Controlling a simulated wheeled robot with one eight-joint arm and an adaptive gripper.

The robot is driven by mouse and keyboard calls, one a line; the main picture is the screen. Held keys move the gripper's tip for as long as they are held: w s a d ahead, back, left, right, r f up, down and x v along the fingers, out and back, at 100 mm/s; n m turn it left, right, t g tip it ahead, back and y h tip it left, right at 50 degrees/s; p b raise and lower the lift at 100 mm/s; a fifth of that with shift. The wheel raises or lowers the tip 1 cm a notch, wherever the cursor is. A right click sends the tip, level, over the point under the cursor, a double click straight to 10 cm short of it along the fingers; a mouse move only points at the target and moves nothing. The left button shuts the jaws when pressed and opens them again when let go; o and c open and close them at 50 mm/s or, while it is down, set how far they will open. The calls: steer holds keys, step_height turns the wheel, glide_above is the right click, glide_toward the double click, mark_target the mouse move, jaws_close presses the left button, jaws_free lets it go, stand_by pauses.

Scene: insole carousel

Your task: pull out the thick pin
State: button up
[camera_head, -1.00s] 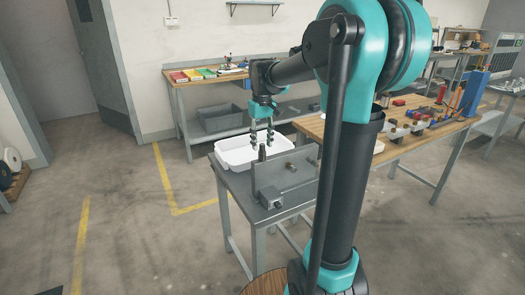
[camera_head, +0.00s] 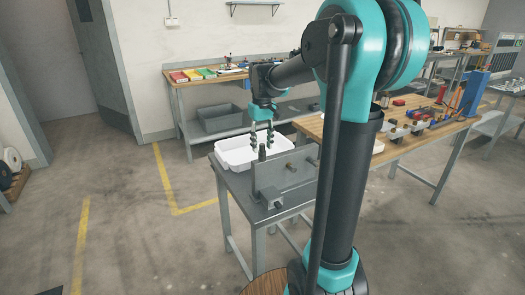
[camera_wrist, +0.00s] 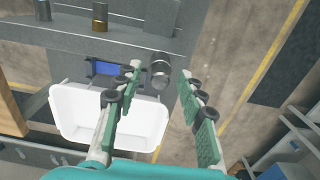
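A dark metal pin (camera_head: 262,152) stands at the left end of the grey fixture (camera_head: 284,176) on the small grey table. It also shows in the wrist view as a dark round cylinder (camera_wrist: 160,72). My gripper (camera_head: 262,149) is open and points down over this pin. In the wrist view the fingertips (camera_wrist: 161,77) lie on either side of the pin, with gaps visible. How far down the fingers reach beside it is hard to tell. A brass pin (camera_wrist: 100,16) and another dark pin (camera_wrist: 42,10) sit farther along the fixture.
A white tray (camera_head: 226,158) lies on the table behind the fixture; it also shows in the wrist view (camera_wrist: 66,101). A blue patch (camera_wrist: 103,68) is beside the pin. A grey block (camera_head: 272,203) sits at the table's front edge. A wooden bench (camera_head: 395,150) stands to the right.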

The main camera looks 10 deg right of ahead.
mark_target(262, 144)
steer(key=shift+c, duration=0.5)
jaws_close()
steer(key=shift+r, duration=0.1)
steer(key=shift+r, duration=2.9)
step_height(262, 144, up, 7)
